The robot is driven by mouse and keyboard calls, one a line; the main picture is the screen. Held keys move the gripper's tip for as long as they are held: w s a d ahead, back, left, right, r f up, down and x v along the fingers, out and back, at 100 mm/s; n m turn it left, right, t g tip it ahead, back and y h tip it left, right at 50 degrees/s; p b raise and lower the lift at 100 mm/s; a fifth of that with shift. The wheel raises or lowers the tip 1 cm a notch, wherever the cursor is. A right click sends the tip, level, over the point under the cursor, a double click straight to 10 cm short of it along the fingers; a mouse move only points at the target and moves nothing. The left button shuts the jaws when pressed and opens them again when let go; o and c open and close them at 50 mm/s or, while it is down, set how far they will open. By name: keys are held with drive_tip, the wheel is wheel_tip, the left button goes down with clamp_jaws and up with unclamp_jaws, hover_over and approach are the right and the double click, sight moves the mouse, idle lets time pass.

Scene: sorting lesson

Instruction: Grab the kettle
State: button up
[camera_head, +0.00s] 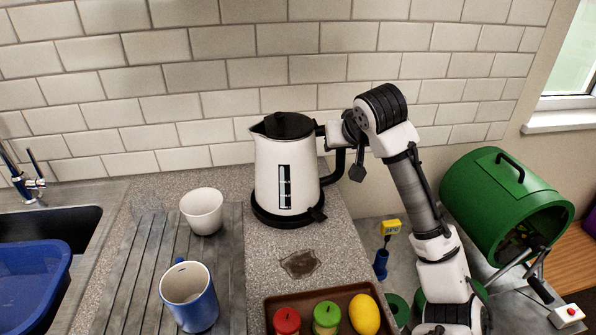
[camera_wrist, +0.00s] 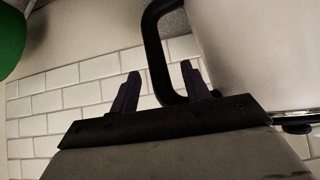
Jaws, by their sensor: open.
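The kettle (camera_head: 268,175), white with a black lid, spout at left and black handle at right, stands upright on its black base on the counter. My gripper (camera_head: 328,135) is at the upper part of the handle, on the kettle's right side. In the wrist view my gripper (camera_wrist: 160,82) is open, and the black handle (camera_wrist: 156,50) shows between its two fingers, with a gap on each side. The kettle's pale body (camera_wrist: 260,50) fills the right of that view. I cannot tell how deep the handle sits between the fingers.
A white cup (camera_head: 203,213) and a blue mug (camera_head: 190,300) stand on the ribbed drainer, left of the kettle. A brown tray (camera_head: 350,292) with red, green and yellow items is in front. A dark puddle (camera_head: 299,264) lies between. A green drum (camera_head: 490,205) is at right.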

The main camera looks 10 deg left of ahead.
drive_tip(key=shift+x, duration=1.1)
clamp_jaws()
idle(0.5)
drive_tip(key=shift+r, duration=0.15)
